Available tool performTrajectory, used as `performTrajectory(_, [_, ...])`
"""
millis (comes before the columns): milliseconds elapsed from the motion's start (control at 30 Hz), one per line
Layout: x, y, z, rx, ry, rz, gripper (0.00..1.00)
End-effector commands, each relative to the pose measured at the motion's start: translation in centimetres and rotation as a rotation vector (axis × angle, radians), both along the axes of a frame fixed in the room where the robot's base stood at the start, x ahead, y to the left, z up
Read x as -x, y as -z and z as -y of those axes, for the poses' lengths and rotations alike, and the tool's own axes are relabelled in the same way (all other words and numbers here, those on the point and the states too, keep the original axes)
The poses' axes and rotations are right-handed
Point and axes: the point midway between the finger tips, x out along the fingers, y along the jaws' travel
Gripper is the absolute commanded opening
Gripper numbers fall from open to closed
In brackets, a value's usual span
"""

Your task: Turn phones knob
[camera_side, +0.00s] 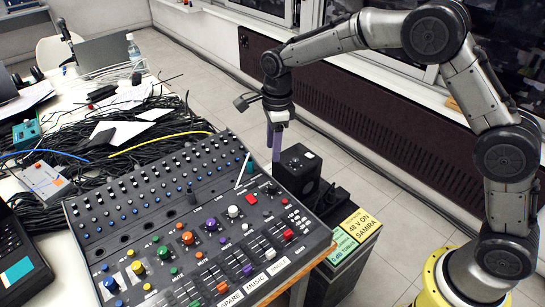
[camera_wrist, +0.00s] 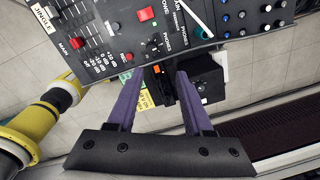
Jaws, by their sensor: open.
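The black mixing console (camera_side: 200,215) carries rows of coloured knobs and faders. In the wrist view two small "PHONES" labels are printed near the edge of its panel (camera_wrist: 176,38). A small teal-blue knob (camera_wrist: 201,32) is beside them, near the end of a thin white stick (camera_wrist: 195,18). I cannot tell for sure which knob is the phones knob. My gripper (camera_side: 276,158) hangs fingers-down beyond the console's right rear edge, apart from the knobs. In the wrist view its two purple fingers (camera_wrist: 168,73) are spread and empty, with their tips just off the panel edge.
A black box (camera_side: 299,170) stands close beside my fingers. Yellow and green labels (camera_side: 357,226) mark a dark case below. Tangled black cables (camera_side: 100,150) and papers (camera_side: 120,128) cover the table behind the console. The window sill (camera_side: 330,55) and wall run along the back.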

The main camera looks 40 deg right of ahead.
Motion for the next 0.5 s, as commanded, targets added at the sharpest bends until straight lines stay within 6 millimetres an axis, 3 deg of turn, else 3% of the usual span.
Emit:
performTrajectory(33, [0.2,1.6,-0.4,0.005,-0.008,-0.028,0.51])
performTrajectory(100, [0.5,2.7,-0.6,0.011,-0.015,-0.052,0.51])
performTrajectory(500, [0.8,6.4,-0.8,0.014,-0.022,-0.068,0.51])
